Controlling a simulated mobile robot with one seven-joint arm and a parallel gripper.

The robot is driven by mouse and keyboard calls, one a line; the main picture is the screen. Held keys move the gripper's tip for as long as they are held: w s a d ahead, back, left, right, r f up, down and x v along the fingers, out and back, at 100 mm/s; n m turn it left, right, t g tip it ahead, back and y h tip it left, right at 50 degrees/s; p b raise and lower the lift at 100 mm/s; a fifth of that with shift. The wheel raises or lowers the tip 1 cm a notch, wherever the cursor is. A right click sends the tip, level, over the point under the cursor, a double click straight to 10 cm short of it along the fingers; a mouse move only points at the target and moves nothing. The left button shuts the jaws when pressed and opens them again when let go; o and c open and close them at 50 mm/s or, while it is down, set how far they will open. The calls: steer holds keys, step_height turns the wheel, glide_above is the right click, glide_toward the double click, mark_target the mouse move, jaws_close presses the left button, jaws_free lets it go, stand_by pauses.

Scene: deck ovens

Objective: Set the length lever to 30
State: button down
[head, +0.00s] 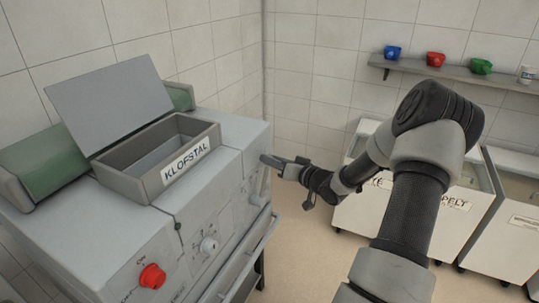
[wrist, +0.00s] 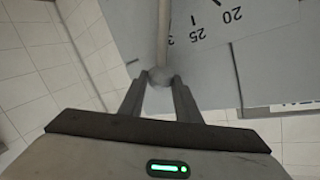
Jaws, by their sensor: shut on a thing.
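The length lever shows in the wrist view as a pale rod (wrist: 164,38) ending in a grey ball knob (wrist: 161,75). My gripper (wrist: 160,82) is shut on the knob, one finger on each side. The printed scale appears upside down, with 25 (wrist: 197,35) just right of the rod and 20 (wrist: 232,15) farther right. No 30 mark is visible. In the head view my gripper (head: 271,161) is at the right end of the grey machine (head: 237,134); the knob and scale cannot be made out there.
White bins (head: 353,215) stand right, below a shelf (head: 460,72) with coloured containers.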

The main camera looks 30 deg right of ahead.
steer(key=shift+w+d+f+m+p, duration=0.3)
steer(key=shift+d+m+p, duration=0.1)
steer(key=shift+d+p, duration=0.15)
steer(key=c, duration=1.3)
jaws_free()
steer(key=v, duration=1.7)
steer(key=shift+d+r+p, duration=0.2)
steer(key=shift+d+p, duration=0.05)
steer(key=shift+p, duration=0.2)
